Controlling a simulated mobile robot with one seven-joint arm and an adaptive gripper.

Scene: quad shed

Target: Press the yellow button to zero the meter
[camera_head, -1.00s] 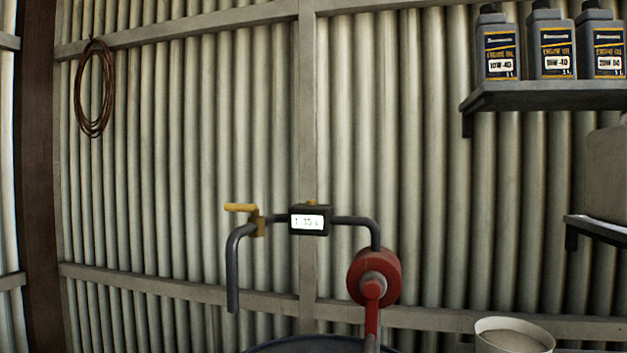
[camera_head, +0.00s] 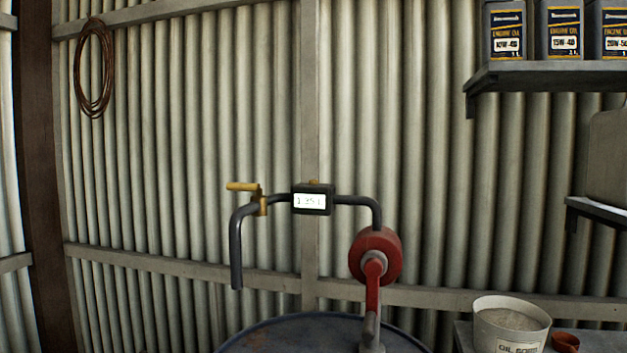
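The meter (camera_head: 313,200) is a small dark box with a lit white display, set in the pipe above a drum. The display digits are too blurred to read surely. The yellow button (camera_head: 314,183) sits on top of the meter. My gripper is not in view.
A yellow-handled valve (camera_head: 243,187) and a downturned grey spout (camera_head: 236,250) are left of the meter. A red hand pump (camera_head: 375,256) with a crank stands right, on the dark drum (camera_head: 290,335). A white bucket (camera_head: 510,325) is at lower right.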

